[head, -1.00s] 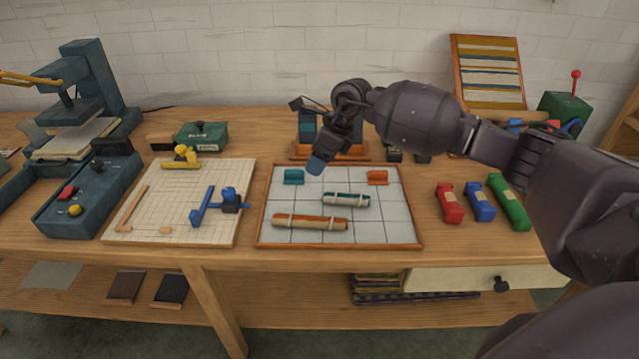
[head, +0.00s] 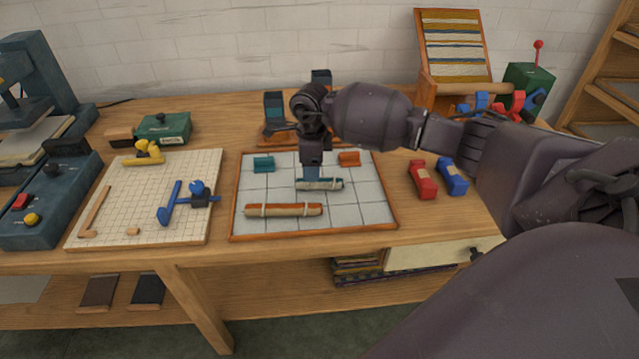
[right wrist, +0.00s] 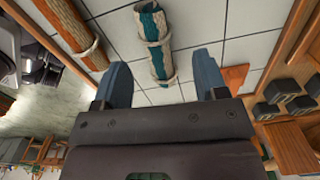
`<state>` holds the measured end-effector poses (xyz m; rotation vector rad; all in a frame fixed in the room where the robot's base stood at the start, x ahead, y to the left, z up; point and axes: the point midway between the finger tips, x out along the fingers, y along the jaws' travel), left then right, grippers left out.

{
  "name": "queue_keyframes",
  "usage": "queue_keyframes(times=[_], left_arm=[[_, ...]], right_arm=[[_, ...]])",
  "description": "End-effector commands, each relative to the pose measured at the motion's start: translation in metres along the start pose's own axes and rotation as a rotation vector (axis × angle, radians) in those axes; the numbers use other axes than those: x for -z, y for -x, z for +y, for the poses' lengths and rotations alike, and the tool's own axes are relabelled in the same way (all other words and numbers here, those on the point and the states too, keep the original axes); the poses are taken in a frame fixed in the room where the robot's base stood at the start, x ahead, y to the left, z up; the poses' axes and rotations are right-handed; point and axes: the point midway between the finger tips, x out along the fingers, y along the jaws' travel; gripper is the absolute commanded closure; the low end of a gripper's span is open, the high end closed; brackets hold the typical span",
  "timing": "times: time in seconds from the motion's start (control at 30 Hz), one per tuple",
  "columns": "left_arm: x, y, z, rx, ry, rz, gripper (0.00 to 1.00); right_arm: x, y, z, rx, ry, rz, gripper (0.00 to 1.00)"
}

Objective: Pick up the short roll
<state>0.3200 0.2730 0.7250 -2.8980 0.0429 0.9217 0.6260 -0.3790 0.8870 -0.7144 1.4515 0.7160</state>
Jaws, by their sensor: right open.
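The short roll (head: 325,184) is teal and cream with tied bands. It lies on the white tiled board (head: 362,205). My right gripper (head: 311,178) points down at the roll's left part, open. In the right wrist view the short roll (right wrist: 152,33) runs lengthwise, its near end between the two spread blue fingers (right wrist: 163,66). I cannot tell whether the fingers are level with it or just above. The long roll (head: 283,210), brown and cream, lies nearer the front edge. My left gripper is out of view.
A teal block (head: 263,164) and an orange block (head: 349,159) sit on the board's far part. Red (head: 422,180) and blue (head: 452,176) pieces lie right of it. A grid board (head: 150,220) with tools is on the left.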

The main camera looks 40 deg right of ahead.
Motion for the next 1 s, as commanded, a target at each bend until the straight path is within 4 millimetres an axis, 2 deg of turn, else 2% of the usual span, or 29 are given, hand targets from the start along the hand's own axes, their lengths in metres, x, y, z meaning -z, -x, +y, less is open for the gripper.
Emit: queue_keyframes(times=[0.17, 0.4, 0.67, 1.0], left_arm=[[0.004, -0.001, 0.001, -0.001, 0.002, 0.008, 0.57], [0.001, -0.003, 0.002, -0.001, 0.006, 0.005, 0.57], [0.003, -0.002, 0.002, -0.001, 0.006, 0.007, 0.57], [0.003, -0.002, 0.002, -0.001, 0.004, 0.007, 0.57]], right_arm=[[0.005, -0.015, 0.002, -0.002, -0.001, 0.0, 0.34], [0.008, -0.047, 0.004, -0.001, -0.001, 0.0, 0.34], [0.008, -0.049, 0.003, 0.002, 0.0, -0.001, 0.34], [0.008, -0.049, 0.004, 0.001, 0.0, -0.001, 0.85]])
